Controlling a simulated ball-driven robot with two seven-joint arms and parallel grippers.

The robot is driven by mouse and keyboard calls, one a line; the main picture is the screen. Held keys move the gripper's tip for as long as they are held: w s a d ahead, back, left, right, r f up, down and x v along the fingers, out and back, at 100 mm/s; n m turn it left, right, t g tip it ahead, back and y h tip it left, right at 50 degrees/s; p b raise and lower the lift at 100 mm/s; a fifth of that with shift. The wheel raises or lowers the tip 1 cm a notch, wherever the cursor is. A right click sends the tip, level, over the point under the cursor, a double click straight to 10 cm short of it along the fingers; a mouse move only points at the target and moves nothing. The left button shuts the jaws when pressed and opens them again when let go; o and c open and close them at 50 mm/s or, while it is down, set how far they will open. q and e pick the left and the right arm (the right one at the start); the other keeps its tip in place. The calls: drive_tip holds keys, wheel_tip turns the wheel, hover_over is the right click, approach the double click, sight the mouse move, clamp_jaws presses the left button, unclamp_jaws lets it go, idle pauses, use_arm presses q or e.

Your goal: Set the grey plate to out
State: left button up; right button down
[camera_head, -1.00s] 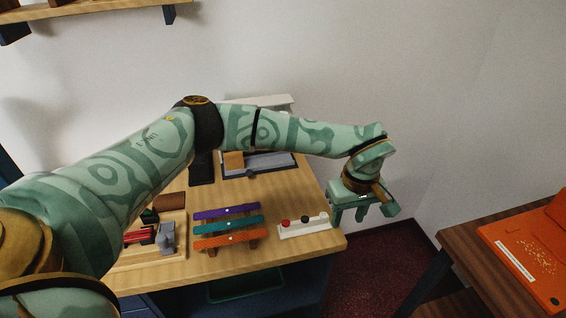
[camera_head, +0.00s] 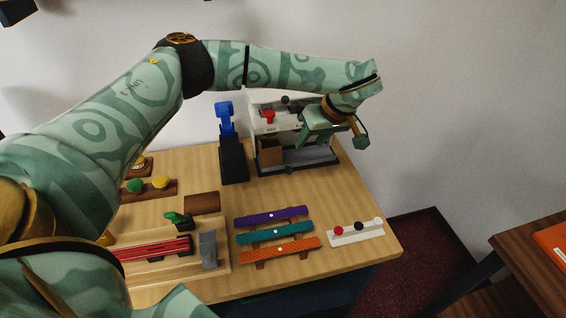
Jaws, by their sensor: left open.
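A grey plate-like piece (camera_head: 208,250) stands upright at the right end of a pale wooden board (camera_head: 222,270) on the counter. Red and dark strips (camera_head: 155,249) lie on the board to its left. My left gripper (camera_head: 318,138) is open, high at the back right, in front of a white device (camera_head: 262,100) and partly covering it. It is well up and to the right of the grey piece, and I see nothing between its fingers. My right gripper is not in view.
Purple, teal and orange bars (camera_head: 275,232) lie right of the board. A white strip with red and black knobs (camera_head: 356,233) is near the right edge. A blue-topped dark stand (camera_head: 233,160) is at the back. A brown block (camera_head: 202,203) lies behind the board.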

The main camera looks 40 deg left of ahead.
use_arm(q)
drive_tip(key=b, duration=0.2)
approach(290, 169)
drive_tip(key=f, duration=0.1)
drive_tip(key=b+x, duration=0.2)
drive_tip(key=x, duration=0.5)
drive_tip(key=shift+a, duration=0.2)
drive_tip(key=shift+w+a+f, duration=0.1)
drive_tip(key=shift+a+f, duration=0.25)
drive_tip(key=shift+f, duration=0.2)
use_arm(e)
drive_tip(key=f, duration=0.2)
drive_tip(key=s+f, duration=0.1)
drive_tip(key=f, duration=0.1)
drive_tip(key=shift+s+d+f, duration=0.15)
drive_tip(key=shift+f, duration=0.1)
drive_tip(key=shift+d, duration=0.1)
